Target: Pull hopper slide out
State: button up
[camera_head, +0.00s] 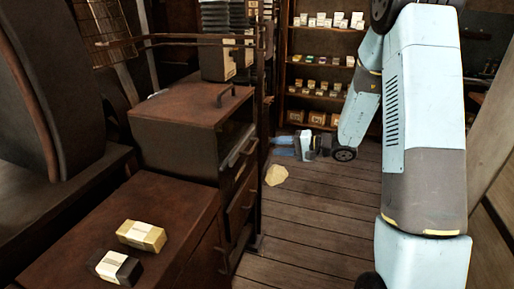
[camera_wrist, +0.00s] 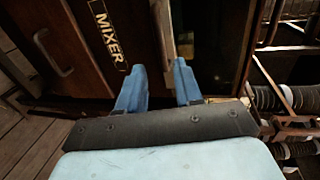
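I cannot tell for certain which part is the hopper slide. A brown cabinet box (camera_head: 190,112) has a dark opening in its side, with a bar handle (camera_head: 241,150) at the opening's lower edge. My gripper (camera_head: 273,145) is just right of this handle. In the wrist view my gripper (camera_wrist: 160,66) is open, its two blue fingers spread apart. A pale narrow bar (camera_wrist: 167,28) runs between and beyond the fingertips; whether they touch it is unclear. Left of it is a dark panel (camera_wrist: 125,60) lettered MIXER.
Another handle (camera_wrist: 54,52) sits left in the wrist view, and more fronts with handles (camera_head: 240,205) lie below the box. Two wrapped blocks (camera_head: 141,236) (camera_head: 116,267) lie on the near cabinet top. The plank floor (camera_head: 310,220) is mostly open, with a pale piece (camera_head: 276,175) on it.

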aim_at(255, 145)
jog(key=x, duration=0.9)
jog(key=shift+a, duration=0.15)
grip_shut()
